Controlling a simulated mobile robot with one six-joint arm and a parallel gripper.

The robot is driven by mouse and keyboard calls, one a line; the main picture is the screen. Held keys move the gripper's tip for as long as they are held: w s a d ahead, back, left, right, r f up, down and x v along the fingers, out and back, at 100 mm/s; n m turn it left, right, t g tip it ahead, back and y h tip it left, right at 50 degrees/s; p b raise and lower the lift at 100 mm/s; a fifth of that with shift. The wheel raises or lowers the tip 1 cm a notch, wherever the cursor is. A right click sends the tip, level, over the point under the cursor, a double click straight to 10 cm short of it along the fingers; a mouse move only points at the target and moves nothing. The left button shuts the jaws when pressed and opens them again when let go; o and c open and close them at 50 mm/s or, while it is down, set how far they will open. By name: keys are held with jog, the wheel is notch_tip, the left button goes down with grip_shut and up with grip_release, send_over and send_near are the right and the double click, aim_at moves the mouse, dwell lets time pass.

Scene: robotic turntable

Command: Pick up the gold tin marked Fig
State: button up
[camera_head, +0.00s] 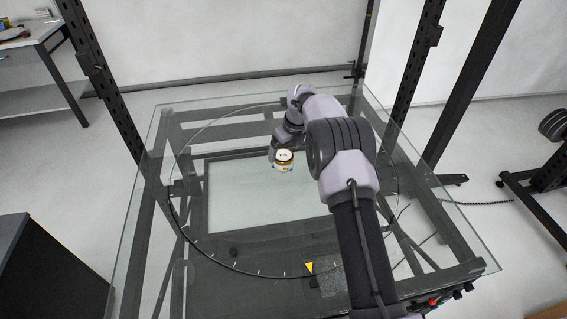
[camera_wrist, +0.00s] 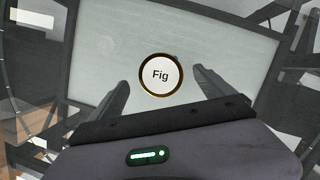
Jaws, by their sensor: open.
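The gold tin (camera_head: 284,163) stands upright on the glass turntable (camera_head: 240,254), near its middle. In the wrist view its round white lid with a gold rim reads "Fig" (camera_wrist: 161,75). My gripper (camera_wrist: 160,82) is open, its two dark fingers apart on the left and right of the tin in the picture. The tin shows between and slightly beyond the fingertips, and I see no finger touching it.
Dark metal posts (camera_head: 107,105) rise around the turntable. A yellow triangular marker (camera_head: 309,267) lies near the front rim. A workbench (camera_head: 30,60) stands at the far left, and a dark cabinet (camera_head: 45,270) at the near left. The glass around the tin looks clear of other objects.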

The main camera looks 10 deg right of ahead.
aim_at(284, 155)
jog(key=b+x, duration=0.1)
jog(key=x, duration=0.3)
jog(key=shift+f, duration=0.1)
jog(key=shift+d, duration=0.1)
jog(key=c, duration=1.6)
